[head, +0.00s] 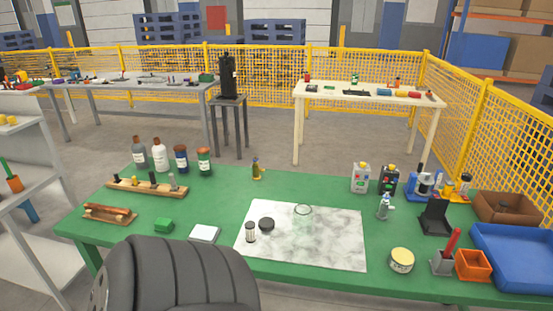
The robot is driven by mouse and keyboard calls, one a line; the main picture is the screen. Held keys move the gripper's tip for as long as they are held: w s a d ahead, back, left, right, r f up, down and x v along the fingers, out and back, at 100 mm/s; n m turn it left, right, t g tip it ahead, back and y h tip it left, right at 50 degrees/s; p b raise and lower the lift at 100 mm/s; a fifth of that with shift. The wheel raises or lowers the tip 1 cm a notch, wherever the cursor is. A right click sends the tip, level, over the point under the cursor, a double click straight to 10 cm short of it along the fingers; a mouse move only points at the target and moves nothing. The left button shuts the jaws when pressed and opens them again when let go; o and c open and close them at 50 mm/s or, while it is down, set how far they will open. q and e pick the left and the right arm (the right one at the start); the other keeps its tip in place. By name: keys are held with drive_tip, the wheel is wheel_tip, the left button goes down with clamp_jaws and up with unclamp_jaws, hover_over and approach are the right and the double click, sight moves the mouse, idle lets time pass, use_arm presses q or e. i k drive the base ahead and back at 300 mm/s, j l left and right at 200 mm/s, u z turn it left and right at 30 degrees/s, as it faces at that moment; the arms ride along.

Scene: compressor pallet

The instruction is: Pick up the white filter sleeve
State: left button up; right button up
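A small upright cylinder (250,232), pale with a dark top, stands on the left part of a white marbled mat (335,250). It is the only sleeve-like piece I see on the mat, but it is too small to tell for certain that it is the white filter sleeve. A black round cap (266,224) lies just behind and right of it, and a thin dark ring (303,210) lies near the mat's back edge. Neither of my grippers is in view.
The mat is on a green table (320,185). Around it are a white pad (204,233), a green block (163,225), a round tin (401,260), an orange box (473,265) and a blue tray (515,255). A dark ribbed shape hides the front left edge. The mat's right half is clear.

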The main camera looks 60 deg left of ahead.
sight(250, 226)
drive_tip(key=u, duration=2.2)
